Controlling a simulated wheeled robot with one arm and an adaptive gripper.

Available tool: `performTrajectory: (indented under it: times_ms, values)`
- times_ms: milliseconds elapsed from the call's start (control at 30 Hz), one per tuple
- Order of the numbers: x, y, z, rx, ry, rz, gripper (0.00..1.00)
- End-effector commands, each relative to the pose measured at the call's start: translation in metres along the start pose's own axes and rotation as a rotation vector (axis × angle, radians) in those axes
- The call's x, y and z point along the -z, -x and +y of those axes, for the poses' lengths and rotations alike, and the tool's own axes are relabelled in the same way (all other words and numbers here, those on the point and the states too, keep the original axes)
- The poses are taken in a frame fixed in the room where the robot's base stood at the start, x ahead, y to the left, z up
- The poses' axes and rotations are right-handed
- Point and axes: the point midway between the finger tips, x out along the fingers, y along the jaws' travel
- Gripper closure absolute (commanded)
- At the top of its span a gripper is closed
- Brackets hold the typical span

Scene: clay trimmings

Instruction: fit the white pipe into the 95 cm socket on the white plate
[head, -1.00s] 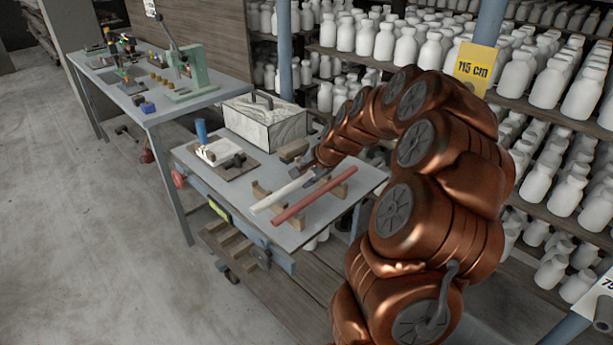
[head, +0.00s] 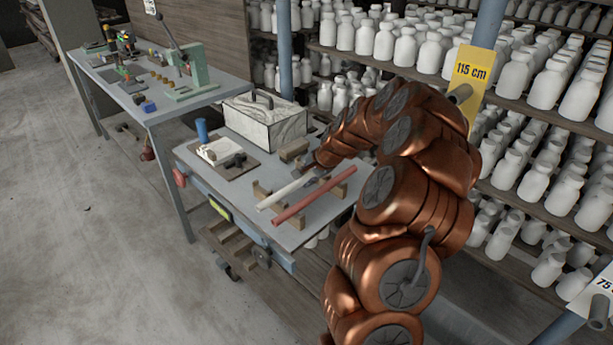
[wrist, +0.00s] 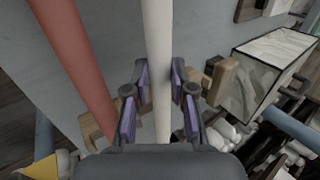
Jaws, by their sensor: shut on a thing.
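The white pipe (head: 284,194) slants over the wooden rests on the grey cart, beside the red pipe (head: 300,204). My gripper (head: 318,174) is shut on the white pipe near its far end. In the wrist view my gripper's fingers (wrist: 159,100) stand on both sides of the white pipe (wrist: 158,40). I cannot tell whether the pipe still touches the rests. A white plate (head: 600,285) with a short grey socket is cut off at the right edge; its label starts with "75". No 95 cm label shows.
A yellow plate (head: 473,72) marked 115 cm, with a grey socket (head: 460,94), is on a blue post behind my arm. A patterned box (head: 264,122) stands at the cart's back. Shelves of white bottles (head: 385,42) fill the right. Floor at left is clear.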

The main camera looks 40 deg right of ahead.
Motion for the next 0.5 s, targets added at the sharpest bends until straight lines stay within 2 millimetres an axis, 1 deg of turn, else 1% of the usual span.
performTrajectory:
  times_ms: [467, 500]
  values:
    - [0.0001, -0.0055, 0.0038, 0.0, 0.0, 0.001, 1.0]
    - [0.0, -0.0051, 0.0035, 0.0, 0.001, 0.001, 0.73]
